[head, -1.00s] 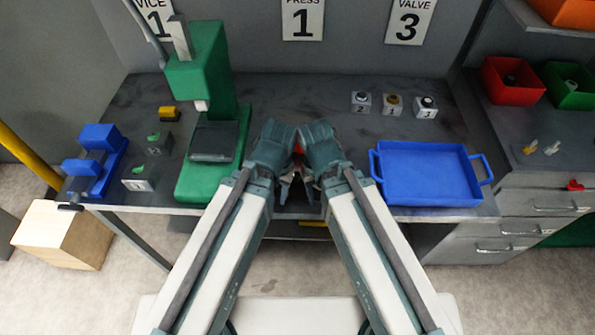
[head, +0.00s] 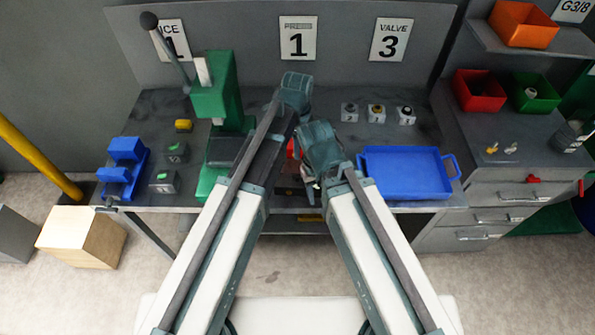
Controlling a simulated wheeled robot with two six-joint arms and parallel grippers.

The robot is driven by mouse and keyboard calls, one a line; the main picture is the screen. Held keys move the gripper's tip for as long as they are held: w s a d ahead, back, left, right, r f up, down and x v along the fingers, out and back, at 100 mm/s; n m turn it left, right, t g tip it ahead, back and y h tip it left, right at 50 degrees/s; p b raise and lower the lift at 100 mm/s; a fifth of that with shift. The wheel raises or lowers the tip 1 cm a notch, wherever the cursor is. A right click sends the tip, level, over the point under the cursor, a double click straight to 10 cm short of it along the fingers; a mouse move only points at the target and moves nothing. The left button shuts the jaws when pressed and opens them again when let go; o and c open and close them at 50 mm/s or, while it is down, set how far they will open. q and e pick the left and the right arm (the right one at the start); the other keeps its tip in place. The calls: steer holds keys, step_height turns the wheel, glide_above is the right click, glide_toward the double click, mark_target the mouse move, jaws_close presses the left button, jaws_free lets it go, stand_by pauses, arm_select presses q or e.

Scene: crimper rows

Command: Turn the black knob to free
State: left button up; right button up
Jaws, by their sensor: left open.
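Three small grey boxes with round knobs stand in a row at the back of the bench. The knob on the right box (head: 406,110) looks black; the middle knob (head: 376,108) is yellowish and the left one (head: 349,107) is greyish. Their settings are too small to read. My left gripper (head: 297,92) is reached out toward the back, left of the boxes and apart from them; its fingers are mostly hidden by its own wrist. My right gripper (head: 313,184) points down near the bench's front edge, left of the blue tray, its fingers largely hidden.
A blue tray (head: 408,197) lies in front of the knob boxes. The green press (head: 212,103) stands left of my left arm, with a blue vice (head: 124,168) farther left. A "VALVE 3" sign (head: 390,40) hangs behind the boxes. Bench between press and boxes is partly clear.

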mark_target(298, 174)
arm_select(q)
steer(key=shift+w+f+b, duration=0.1)
steer(key=shift+f+b, duration=6.9)
steer(key=shift+r, duration=0.1)
jaws_close()
